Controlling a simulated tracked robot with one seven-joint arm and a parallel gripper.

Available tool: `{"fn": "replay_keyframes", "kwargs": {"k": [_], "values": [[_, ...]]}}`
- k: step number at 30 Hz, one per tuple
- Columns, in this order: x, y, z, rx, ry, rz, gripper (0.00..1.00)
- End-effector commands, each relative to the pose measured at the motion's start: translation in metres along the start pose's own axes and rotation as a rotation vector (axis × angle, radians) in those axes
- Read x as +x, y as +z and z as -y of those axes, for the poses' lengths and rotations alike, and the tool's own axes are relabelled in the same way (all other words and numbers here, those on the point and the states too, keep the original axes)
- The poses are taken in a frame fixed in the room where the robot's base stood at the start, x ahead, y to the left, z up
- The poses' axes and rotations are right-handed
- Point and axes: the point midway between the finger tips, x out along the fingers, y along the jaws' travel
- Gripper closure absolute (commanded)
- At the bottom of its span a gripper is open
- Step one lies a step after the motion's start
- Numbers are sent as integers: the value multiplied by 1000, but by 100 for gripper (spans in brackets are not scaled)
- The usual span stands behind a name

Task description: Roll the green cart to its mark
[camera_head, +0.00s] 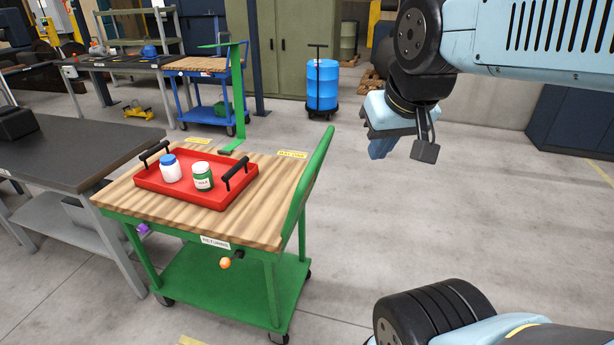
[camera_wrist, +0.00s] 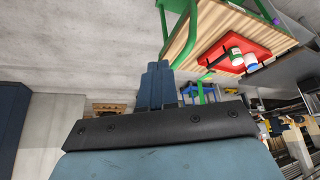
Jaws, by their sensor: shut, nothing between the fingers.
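The green cart (camera_head: 240,285) stands at the left centre of the head view, with a striped wooden top, a lower shelf and a green bar (camera_head: 312,175) along its right side. A red tray (camera_head: 219,200) with black handles lies on top, holding a white jar with a blue lid (camera_head: 170,170) and a green-and-white jar (camera_head: 202,178). My gripper (camera_head: 378,150) is shut and empty, in the air right of the cart and apart from it. In the wrist view its fingers (camera_wrist: 155,75) are together; the cart (camera_wrist: 190,40) shows beyond. A yellow patch (camera_head: 190,341) is cut off at the bottom edge; I cannot tell whether it is the mark.
A dark-topped bench (camera_head: 60,150) stands close left of the cart. A blue cart (camera_head: 210,112), a blue drum (camera_head: 322,85) on a dolly and green cabinets (camera_head: 285,45) stand behind. Dark blue cabinets (camera_head: 570,120) are at right. The floor right of the cart is clear.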

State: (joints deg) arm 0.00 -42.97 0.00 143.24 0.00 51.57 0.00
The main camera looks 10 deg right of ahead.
Motion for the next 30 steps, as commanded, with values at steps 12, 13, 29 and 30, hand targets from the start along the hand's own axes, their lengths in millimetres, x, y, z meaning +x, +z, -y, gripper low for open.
{"fn": "replay_keyframes", "kwargs": {"k": [12,13,29,30], "values": [[0,-1,0,1,-2,3,91],[1,-1,0,2,-3,8,88],[66,-43,17,103,-229,293,48],[72,-47,18,115,-255,311,48]]}}
